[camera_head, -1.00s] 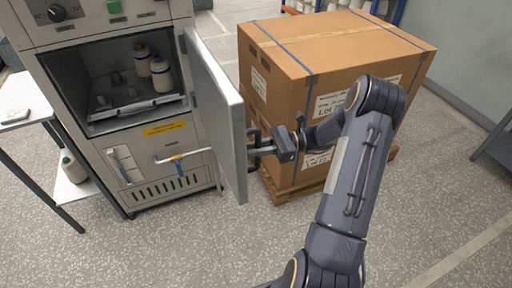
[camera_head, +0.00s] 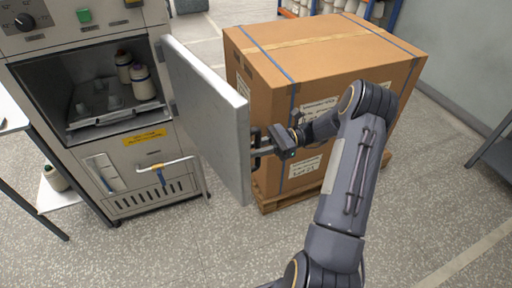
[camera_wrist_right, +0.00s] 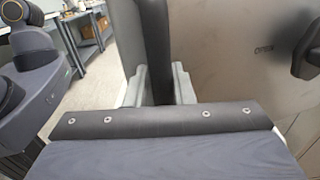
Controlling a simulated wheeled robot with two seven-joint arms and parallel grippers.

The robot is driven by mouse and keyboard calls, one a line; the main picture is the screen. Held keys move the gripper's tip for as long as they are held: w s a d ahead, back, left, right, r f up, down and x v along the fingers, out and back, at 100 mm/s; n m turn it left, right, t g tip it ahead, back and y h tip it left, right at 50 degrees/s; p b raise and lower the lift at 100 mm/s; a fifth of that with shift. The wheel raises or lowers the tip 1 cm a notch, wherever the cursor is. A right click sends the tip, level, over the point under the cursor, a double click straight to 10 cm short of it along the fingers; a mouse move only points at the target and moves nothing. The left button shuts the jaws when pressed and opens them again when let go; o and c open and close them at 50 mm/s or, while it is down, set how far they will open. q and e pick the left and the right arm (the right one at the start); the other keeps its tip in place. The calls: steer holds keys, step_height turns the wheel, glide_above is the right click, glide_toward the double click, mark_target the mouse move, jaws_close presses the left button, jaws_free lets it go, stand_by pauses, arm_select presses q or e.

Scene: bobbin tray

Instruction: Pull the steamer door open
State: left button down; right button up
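The steamer (camera_head: 90,75) stands at the left in the head view, with its chamber exposed. Its grey door (camera_head: 212,120) is swung wide out from the right side, inner face toward the camera. My right gripper (camera_head: 262,146) is at the door's outer side near the free edge. In the right wrist view, the dark upright handle bar (camera_wrist_right: 155,45) runs between the gripper's fingers (camera_wrist_right: 160,85), which appear closed on it. The door's beige outer face (camera_wrist_right: 235,60) fills the right of that view. My left gripper is not in view.
A large strapped carton (camera_head: 310,90) on a pallet (camera_head: 275,203) stands right behind the door and my right forearm. Two bobbins stand in the chamber on a tray (camera_head: 125,116). A side table (camera_head: 10,115) is at far left. The floor in front is clear.

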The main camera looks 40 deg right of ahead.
steer(key=shift+o, duration=0.3)
steer(key=shift+s, duration=0.15)
steer(key=b+v, duration=0.1)
steer(key=v, duration=0.6)
steer(key=shift+d, duration=0.4)
steer(key=shift+s+d, duration=0.1)
